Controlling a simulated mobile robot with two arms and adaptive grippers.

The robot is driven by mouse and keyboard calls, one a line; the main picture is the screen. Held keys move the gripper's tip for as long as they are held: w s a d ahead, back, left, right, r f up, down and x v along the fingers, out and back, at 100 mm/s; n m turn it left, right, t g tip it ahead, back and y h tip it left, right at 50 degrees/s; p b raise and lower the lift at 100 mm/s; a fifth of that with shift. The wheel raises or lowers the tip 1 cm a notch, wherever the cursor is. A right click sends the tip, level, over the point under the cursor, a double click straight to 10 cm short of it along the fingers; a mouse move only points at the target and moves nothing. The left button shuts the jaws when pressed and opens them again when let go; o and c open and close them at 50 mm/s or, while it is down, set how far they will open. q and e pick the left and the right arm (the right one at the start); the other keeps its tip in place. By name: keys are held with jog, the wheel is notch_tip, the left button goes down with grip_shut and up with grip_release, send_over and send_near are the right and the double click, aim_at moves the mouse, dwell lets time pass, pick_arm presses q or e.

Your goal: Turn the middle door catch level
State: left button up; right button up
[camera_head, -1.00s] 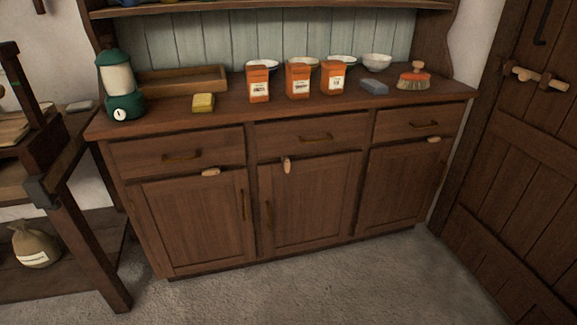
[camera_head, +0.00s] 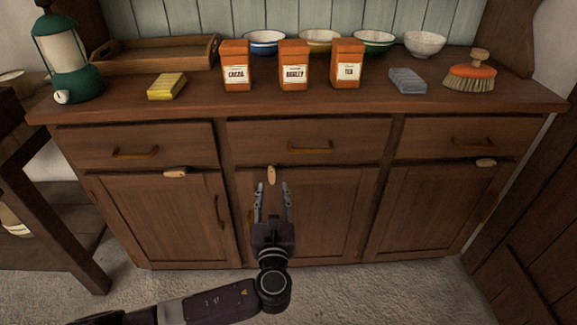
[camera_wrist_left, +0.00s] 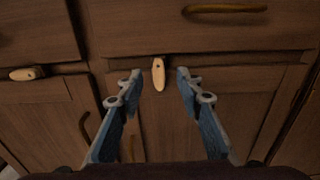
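The middle door catch (camera_head: 271,175) is a small pale wooden piece at the top of the middle cupboard door (camera_head: 325,215). It stands upright, pointing down over the door edge. In the left wrist view the catch (camera_wrist_left: 158,74) shows between and just beyond my fingertips. My left gripper (camera_head: 273,187) is open and empty, in front of the middle door and just below the catch in the head view. It also shows in the left wrist view (camera_wrist_left: 158,78). The left catch (camera_head: 175,172) and the right catch (camera_head: 486,162) lie about level. My right gripper is not in view.
Drawer handles (camera_head: 310,147) stick out above the doors. The counter (camera_head: 300,107) holds orange tins (camera_head: 294,66), bowls, a yellow sponge (camera_head: 166,86), a green lantern (camera_head: 68,55) and a brush (camera_head: 470,76). A wooden table stands at left. The floor in front is clear.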

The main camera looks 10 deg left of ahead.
aim_at(271, 170)
pick_arm(q)
jog(key=b+x, duration=0.1)
jog(key=x, duration=0.5)
jog(key=shift+s+a, duration=0.1)
jog(key=shift+a, duration=0.05)
jog(key=shift+w+a, duration=0.15)
jog(key=shift+w, duration=0.45)
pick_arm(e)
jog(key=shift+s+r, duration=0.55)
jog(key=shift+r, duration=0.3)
pick_arm(q)
grip_shut()
